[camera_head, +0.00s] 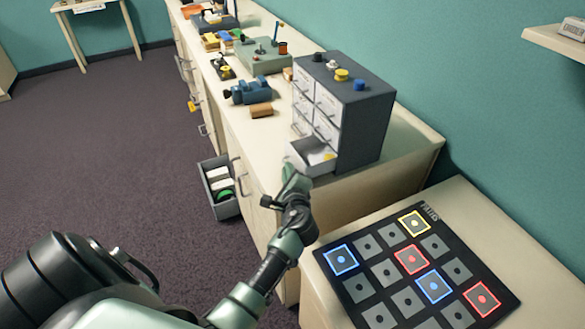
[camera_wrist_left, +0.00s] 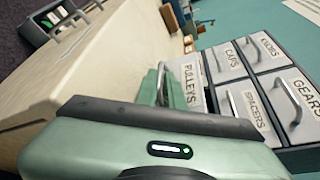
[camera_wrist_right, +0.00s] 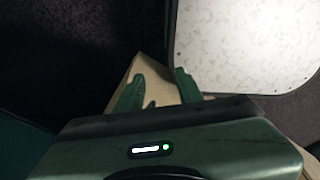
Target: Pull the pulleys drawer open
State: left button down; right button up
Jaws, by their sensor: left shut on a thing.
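The small-parts cabinet (camera_head: 365,120) is dark grey with white labelled drawers and stands on the long bench. Its bottom drawer, the pulleys drawer (camera_head: 318,152), sticks out of the cabinet, with a small yellow thing inside. The label PULLEYS on its front (camera_wrist_left: 190,80) shows in the left wrist view. My left gripper (camera_head: 291,171) is at that drawer's front, its green fingers (camera_wrist_left: 164,86) closed around the handle, which is mostly hidden. My right gripper (camera_wrist_right: 158,88) shows only in the right wrist view, with its fingers apart and nothing between them.
Drawers labelled CAPS (camera_wrist_left: 226,62), KNOBS (camera_wrist_left: 264,50), SPACERS (camera_wrist_left: 248,112) and GEARS (camera_wrist_left: 297,100) look closed. Coloured knobs lie on the cabinet top. A low bench drawer (camera_head: 230,208) stands open over the floor. A black pad (camera_head: 385,245) lies on the near table.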

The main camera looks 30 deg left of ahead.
pick_arm(q)
jog(key=c, duration=1.8)
grip_release()
jog(key=shift+a, duration=0.15)
jog(key=shift+c, duration=0.2)
jog(key=shift+a, duration=0.1)
jog(key=shift+f, duration=0.1)
jog(key=shift+s+d, duration=0.25)
jog(key=shift+d, duration=0.15)
jog(key=b+v, duration=0.1)
jog(key=v, duration=0.6)
jog(key=shift+a, duration=0.15)
